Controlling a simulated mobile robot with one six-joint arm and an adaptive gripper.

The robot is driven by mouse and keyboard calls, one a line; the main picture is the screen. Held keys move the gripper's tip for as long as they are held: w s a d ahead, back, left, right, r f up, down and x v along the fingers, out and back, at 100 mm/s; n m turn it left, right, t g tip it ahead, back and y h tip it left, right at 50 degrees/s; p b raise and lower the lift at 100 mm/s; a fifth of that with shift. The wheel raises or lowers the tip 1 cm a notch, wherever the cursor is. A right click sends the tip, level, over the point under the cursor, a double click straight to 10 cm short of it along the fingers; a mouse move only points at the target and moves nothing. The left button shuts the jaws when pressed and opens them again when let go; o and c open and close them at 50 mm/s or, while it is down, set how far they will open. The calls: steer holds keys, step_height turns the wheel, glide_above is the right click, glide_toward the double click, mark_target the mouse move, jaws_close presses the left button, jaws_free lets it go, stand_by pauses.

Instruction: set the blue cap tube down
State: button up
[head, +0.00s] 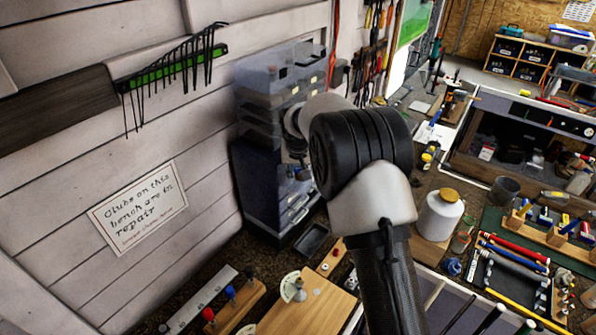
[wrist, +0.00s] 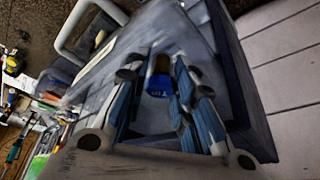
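In the wrist view the two blue-padded fingers of my gripper (wrist: 157,78) stand apart and lean towards each other at the tips. A small blue piece with a pale mark, possibly the blue cap (wrist: 158,85), shows between them, with a brown patch just above it. I cannot tell whether the fingers touch it or it lies beyond them.
The drawer cabinet (head: 262,185) stands against the wall. A dark open tray (head: 312,240) lies before it. A white jar (head: 441,214) stands right of my arm. The bench on the right is crowded with tubes, racks and tools. A wooden board (head: 308,312) lies at the front.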

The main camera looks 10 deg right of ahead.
steer(key=shift+r, duration=0.1)
steer(key=shift+r, duration=0.3)
steer(key=s+d+f+b+v, duration=0.1)
steer(key=s+v, duration=0.1)
steer(key=v, duration=0.7)
steer(key=s+f+v, duration=0.1)
steer(key=s+v, duration=0.1)
steer(key=v, duration=0.8)
steer(key=s+d+r, duration=0.1)
steer(key=s+r, duration=0.1)
steer(key=s, duration=0.5)
steer(key=s+d+r, duration=0.2)
steer(key=s+r, duration=0.1)
steer(key=s, duration=0.4)
steer(key=s+f+n, duration=0.1)
steer(key=s+f, duration=0.2)
steer(key=s, duration=0.7)
steer(key=s+f, duration=0.3)
steer(key=s, duration=0.8)
steer(key=shift+f+n+y, duration=0.15)
steer(key=shift+n+y, duration=0.25)
steer(key=shift+s+d, duration=0.1)
steer(key=shift+d, duration=0.05)
